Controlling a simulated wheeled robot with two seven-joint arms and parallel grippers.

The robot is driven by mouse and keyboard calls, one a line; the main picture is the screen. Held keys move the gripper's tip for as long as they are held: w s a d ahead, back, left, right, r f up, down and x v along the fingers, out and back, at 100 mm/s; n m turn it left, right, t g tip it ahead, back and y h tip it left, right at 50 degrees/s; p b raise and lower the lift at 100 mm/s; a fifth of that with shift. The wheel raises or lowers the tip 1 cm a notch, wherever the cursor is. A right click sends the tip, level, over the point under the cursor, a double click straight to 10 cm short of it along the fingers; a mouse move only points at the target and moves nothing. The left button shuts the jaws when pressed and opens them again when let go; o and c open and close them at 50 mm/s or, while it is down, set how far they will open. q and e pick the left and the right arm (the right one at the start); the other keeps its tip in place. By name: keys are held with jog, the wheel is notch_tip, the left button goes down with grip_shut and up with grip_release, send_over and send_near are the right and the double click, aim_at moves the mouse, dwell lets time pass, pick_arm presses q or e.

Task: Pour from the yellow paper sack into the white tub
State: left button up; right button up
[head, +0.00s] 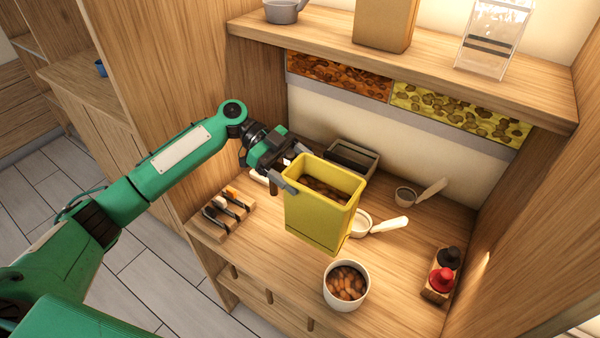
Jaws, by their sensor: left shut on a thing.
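The yellow paper sack (317,220) is held upright or nearly so above the wooden counter, with brown pieces inside its open top. My left gripper (290,172) is shut on the sack's upper left side. The white tub (334,301) stands on the counter near the front edge, below and slightly right of the sack, apart from it. Brown pieces lie in the tub. The sack hides part of the counter and part of a white scoop behind it. My right gripper is not in view.
A white scoop (388,226) and a grey scoop (407,196) lie to the right. A dark bin (352,157) stands behind. A block with red and black knobs (440,279) is at right, tools in a holder (226,211) at left. A shelf (420,72) overhangs the back.

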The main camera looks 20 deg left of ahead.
pick_arm(q)
jog(key=shift+r, duration=0.25)
notch_tip(320, 180, up, 5)
jog(key=shift+f+p, duration=0.1)
jog(key=shift+p, duration=0.85)
dwell(0.6)
